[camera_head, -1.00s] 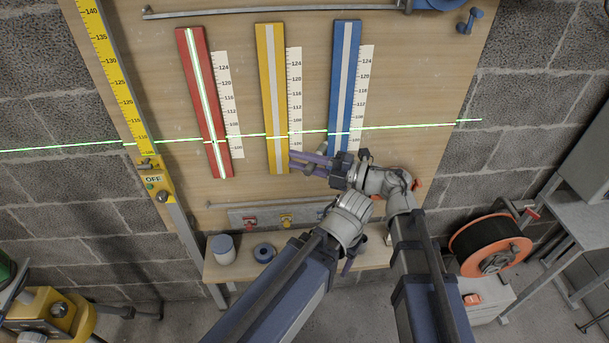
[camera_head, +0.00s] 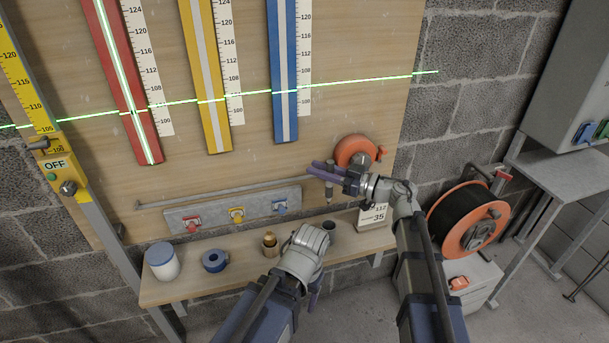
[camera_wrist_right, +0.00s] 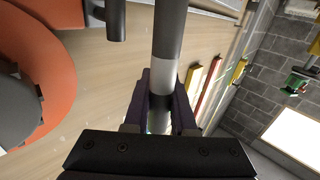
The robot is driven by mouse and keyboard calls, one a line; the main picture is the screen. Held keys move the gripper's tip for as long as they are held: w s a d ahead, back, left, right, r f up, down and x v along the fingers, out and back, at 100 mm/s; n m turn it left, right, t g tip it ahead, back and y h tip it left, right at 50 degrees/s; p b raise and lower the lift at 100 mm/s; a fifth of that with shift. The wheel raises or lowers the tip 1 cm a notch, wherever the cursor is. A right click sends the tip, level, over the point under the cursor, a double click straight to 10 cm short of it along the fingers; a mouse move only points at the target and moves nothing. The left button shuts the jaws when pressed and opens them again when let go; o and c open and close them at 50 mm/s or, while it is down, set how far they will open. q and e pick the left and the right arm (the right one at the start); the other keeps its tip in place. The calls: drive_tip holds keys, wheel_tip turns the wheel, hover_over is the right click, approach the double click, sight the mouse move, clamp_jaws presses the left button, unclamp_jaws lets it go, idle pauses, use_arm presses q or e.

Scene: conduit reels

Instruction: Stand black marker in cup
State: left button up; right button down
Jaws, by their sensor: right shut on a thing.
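My right gripper (camera_head: 322,171) is shut on the black marker (camera_head: 329,192), which hangs upright below the fingers in the head view. In the right wrist view the marker (camera_wrist_right: 168,70), dark with a light grey band, runs between the two fingers (camera_wrist_right: 160,112). A small dark round cup (camera_head: 329,227) stands on the wooden shelf, below the marker and apart from it. My left gripper (camera_head: 315,287) points down near the shelf's front edge; its fingers are mostly hidden by its wrist, so its opening does not show.
The shelf (camera_head: 215,288) also bears a white jar with a blue lid (camera_head: 162,261), a blue tape roll (camera_head: 214,261), a brass-coloured piece (camera_head: 270,243) and a number card (camera_head: 374,216). An orange reel (camera_head: 355,151) is on the board behind the right gripper.

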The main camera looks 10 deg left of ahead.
drive_tip(key=shift+w+d+f+m, duration=0.25)
drive_tip(key=shift+d+f+m, duration=0.05)
drive_tip(key=shift+d+f, duration=0.15)
drive_tip(key=shift+f+b, duration=0.15)
drive_tip(key=shift+b, duration=0.2)
wheel_tip(320, 180, down, 14)
drive_tip(key=b, duration=1.3)
drive_tip(key=shift+r, duration=0.25)
drive_tip(key=shift+a, duration=0.1)
drive_tip(key=c, duration=0.7)
unclamp_jaws()
drive_tip(key=shift+o, duration=0.2)
